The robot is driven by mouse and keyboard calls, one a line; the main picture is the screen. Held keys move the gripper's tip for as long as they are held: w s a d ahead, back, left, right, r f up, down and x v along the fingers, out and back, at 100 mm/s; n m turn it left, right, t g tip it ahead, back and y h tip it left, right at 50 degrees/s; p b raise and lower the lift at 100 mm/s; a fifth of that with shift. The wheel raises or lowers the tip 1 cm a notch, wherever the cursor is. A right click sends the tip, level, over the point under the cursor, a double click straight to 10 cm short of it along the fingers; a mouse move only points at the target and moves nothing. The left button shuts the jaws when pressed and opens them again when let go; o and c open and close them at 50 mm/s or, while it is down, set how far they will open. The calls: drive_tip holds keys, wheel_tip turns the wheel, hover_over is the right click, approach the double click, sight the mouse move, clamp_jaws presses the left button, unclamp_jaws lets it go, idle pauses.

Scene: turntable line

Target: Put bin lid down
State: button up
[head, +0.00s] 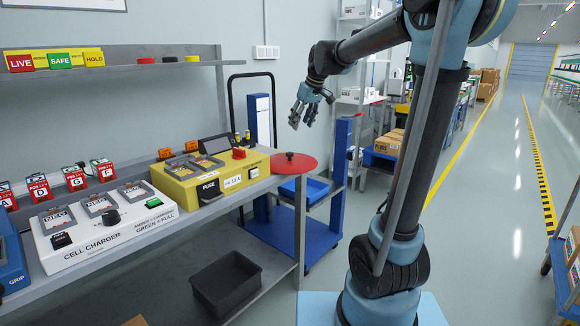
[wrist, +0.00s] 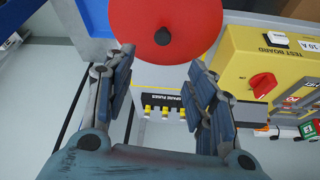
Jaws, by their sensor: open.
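The bin lid (head: 299,165) is a flat red disc with a black knob (head: 290,155) in the middle. It lies level at the right end of the bench, beside the yellow test board; what supports it underneath is hidden. My gripper (head: 305,115) is open and empty, in the air above the lid and apart from it. In the wrist view the lid (wrist: 150,12) is at the top, beyond my spread fingers (wrist: 160,62), with its knob (wrist: 163,36) roughly midway between them.
The yellow test board (head: 212,177) and white cell charger (head: 100,226) stand on the bench to the left. A blue trolley (head: 300,240) with a blue tray (head: 305,190) stands behind the bench end. A black crate (head: 227,284) sits on the lower shelf. The aisle at right is clear.

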sight(290, 153)
drive_tip(key=x, duration=1.7)
drive_tip(key=shift+s+a, duration=0.1)
drive_tip(key=shift+s, duration=0.05)
clamp_jaws()
